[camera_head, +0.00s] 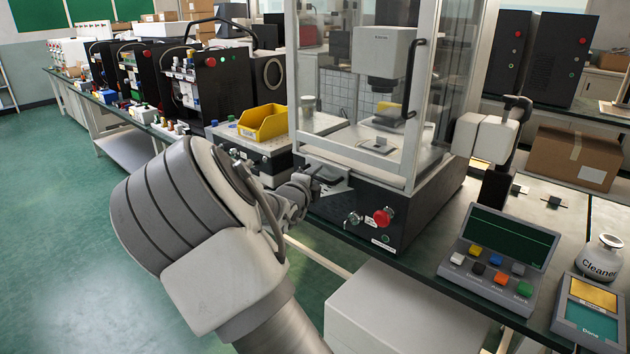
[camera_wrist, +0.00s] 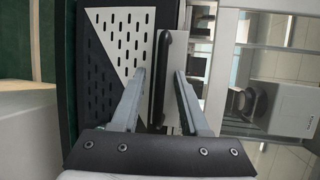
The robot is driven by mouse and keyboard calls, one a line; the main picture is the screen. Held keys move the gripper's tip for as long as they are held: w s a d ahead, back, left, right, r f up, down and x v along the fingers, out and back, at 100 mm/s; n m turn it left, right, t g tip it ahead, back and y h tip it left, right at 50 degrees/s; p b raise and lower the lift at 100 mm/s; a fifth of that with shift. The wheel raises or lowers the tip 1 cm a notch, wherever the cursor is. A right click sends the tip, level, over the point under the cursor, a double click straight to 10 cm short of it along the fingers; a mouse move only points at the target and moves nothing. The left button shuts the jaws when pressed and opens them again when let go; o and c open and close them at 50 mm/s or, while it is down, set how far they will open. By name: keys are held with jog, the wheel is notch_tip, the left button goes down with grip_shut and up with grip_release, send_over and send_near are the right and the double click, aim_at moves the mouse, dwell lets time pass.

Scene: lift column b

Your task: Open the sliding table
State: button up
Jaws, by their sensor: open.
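The glass-walled machine (camera_head: 367,170) stands on the bench in the middle of the head view. A black bar handle (camera_wrist: 170,48) on a light metal plate (camera_wrist: 198,62) shows in the wrist view, which I take to be the sliding table's handle. My gripper (camera_head: 318,178) is at the machine's front left, low by the base of the glass. In the wrist view my gripper (camera_wrist: 161,72) is open, with one finger on each side of the handle in the picture. Nothing is visibly clamped. I cannot tell whether the fingers touch the handle or the exact depth between them.
A red knob (camera_head: 383,216) sits on the machine's dark base front. The glass door has its own upright black handle (camera_head: 413,78). A yellow bin (camera_head: 263,123) stands to the left. A button console (camera_head: 496,258) and a Cleaner bottle (camera_head: 599,262) are at right. Green floor is free at left.

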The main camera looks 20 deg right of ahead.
jog(key=shift+w, duration=0.1)
grip_shut()
dwell(1.4)
